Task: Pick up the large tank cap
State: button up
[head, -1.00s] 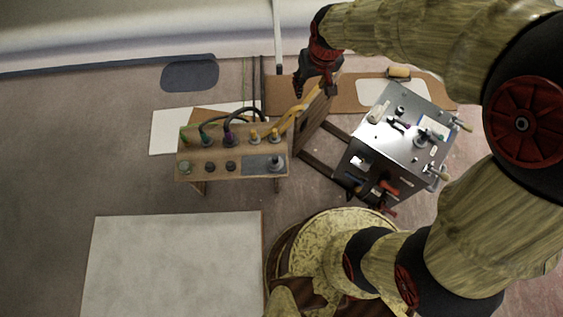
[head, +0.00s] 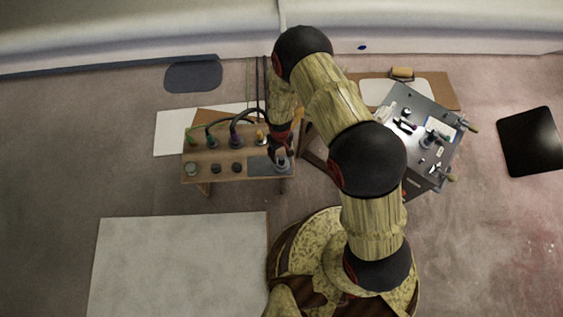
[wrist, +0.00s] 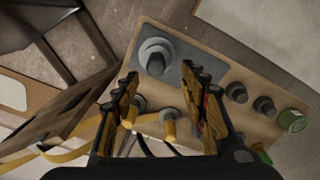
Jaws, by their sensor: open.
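A large grey round cap-like piece with a raised knob (wrist: 155,56) sits on a grey plate on the wooden panel; it looks like the large tank cap. In the head view this grey piece (head: 282,164) is at the panel's right end, partly covered by my gripper (head: 281,148). In the wrist view my gripper (wrist: 160,76) is open and empty, its fingers pointing toward the piece, which shows between and beyond the tips. I see no contact. Two smaller dark caps (wrist: 236,92) (wrist: 264,106) sit to the right on the panel.
Yellow-ended hose fittings (wrist: 169,124) stand close below my fingers, with hoses behind them. A green-topped fitting (wrist: 292,120) is at the panel's far end. A metal box with handles (head: 412,128) stands right of the panel. A pale board (head: 180,265) lies on the floor.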

aim_at(281, 158)
jog(key=f+b, duration=0.1)
jog(key=f, duration=0.1)
jog(key=f+b, duration=0.1)
jog(key=f, duration=0.2)
jog(key=f+b, duration=0.1)
jog(key=f, duration=0.1)
jog(key=shift+w+d+f, duration=0.25)
jog(key=shift+f, duration=0.15)
jog(key=shift+r, duration=0.1)
jog(key=c, duration=0.3)
jog(key=c, duration=0.8)
grip_shut()
